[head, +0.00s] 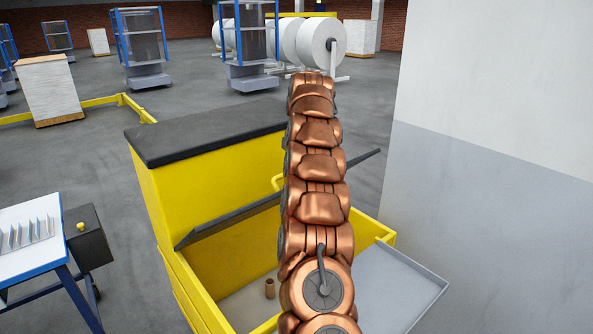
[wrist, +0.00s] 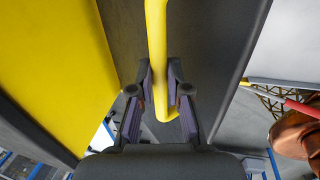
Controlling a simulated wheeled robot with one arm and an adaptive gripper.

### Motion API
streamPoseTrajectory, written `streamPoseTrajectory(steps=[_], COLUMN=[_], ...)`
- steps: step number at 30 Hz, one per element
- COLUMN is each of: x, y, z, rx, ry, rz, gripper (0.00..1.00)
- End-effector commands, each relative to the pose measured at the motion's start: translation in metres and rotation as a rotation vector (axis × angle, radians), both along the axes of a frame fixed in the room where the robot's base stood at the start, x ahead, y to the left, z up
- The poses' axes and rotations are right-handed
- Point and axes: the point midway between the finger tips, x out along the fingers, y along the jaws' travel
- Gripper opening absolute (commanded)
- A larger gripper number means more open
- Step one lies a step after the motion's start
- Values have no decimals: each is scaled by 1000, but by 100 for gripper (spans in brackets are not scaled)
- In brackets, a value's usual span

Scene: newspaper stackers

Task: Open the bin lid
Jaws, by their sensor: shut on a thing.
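The yellow bin (head: 160,205) with a dark top ledge stands ahead in the head view. Its dark lid (head: 232,217) shows nearly edge-on as a slanted grey strip, raised off the front rim, with the bin's inside visible below it. A yellow bar handle (wrist: 157,45) runs along the dark lid face (wrist: 205,45) in the wrist view; a bit of it also shows beside my arm in the head view (head: 277,182). My gripper (wrist: 160,78) is shut on this handle, one finger on each side. In the head view my arm hides the gripper and part of the lid.
A small brown cylinder (head: 270,288) stands inside the bin. A grey side tray (head: 405,290) juts out at the right, near a white and grey wall (head: 490,170). A blue-edged table (head: 30,235) and a black box (head: 88,237) are at the left.

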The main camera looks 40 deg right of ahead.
Motion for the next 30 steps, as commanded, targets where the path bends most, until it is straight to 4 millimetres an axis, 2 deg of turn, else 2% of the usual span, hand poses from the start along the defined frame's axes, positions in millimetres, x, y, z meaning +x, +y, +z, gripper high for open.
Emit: streamPoseTrajectory(steps=[1,13,30], x=[6,19,29], y=[3,4,4], z=[-2,9,15], rx=[2,5,8], ry=[1,4,6], rz=[10,10,12], gripper=[0,0,0])
